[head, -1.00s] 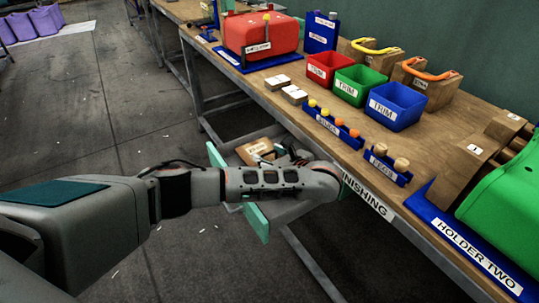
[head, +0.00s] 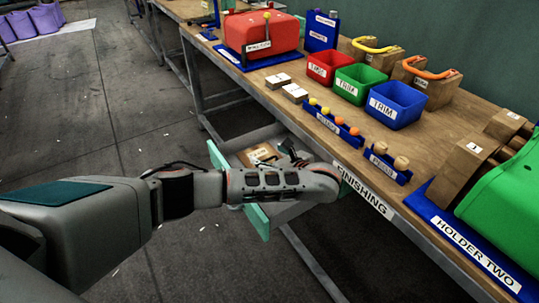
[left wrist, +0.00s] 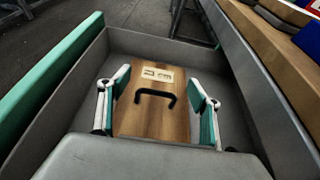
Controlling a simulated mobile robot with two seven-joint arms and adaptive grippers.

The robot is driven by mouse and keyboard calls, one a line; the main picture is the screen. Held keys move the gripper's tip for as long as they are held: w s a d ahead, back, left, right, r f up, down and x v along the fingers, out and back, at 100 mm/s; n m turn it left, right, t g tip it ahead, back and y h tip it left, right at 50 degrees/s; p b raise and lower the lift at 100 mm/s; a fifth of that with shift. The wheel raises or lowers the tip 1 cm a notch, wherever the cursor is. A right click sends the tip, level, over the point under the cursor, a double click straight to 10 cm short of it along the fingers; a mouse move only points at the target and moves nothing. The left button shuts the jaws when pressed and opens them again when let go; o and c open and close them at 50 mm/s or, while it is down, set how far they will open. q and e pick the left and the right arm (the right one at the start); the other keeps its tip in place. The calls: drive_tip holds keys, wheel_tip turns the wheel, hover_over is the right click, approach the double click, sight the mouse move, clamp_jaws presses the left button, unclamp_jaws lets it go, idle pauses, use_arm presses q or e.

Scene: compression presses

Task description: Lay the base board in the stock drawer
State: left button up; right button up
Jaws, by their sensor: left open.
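The base board (left wrist: 152,122) is a brown wooden panel with a white label and a black handle. It lies flat, label up, on the floor of the grey stock drawer (left wrist: 220,87), which has a green front. Part of the board (head: 257,153) shows in the head view beyond my left arm. My left gripper (left wrist: 158,78) is open, with its fingers on either side of the board and the handle between them; I cannot tell if they touch it. In the head view my left gripper (head: 289,157) is down in the open drawer (head: 213,154). My right gripper is not in view.
The workbench (head: 235,85) runs above the drawer, close to my left wrist. It bears a red press (head: 262,35), coloured trim bins (head: 397,105), peg racks, and a green press (head: 503,195) in a blue holder. The floor to the left is mostly clear.

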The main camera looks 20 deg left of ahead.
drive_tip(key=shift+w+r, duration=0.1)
use_arm(q)
drive_tip(key=shift+r, duration=0.25)
drive_tip(key=p+v, duration=0.1)
drive_tip(key=v, duration=0.2)
drive_tip(key=r+p+v, duration=0.1)
drive_tip(key=v, duration=0.2)
drive_tip(key=shift+w+a, duration=0.15)
drive_tip(key=p+v, duration=0.2)
drive_tip(key=v, duration=0.4)
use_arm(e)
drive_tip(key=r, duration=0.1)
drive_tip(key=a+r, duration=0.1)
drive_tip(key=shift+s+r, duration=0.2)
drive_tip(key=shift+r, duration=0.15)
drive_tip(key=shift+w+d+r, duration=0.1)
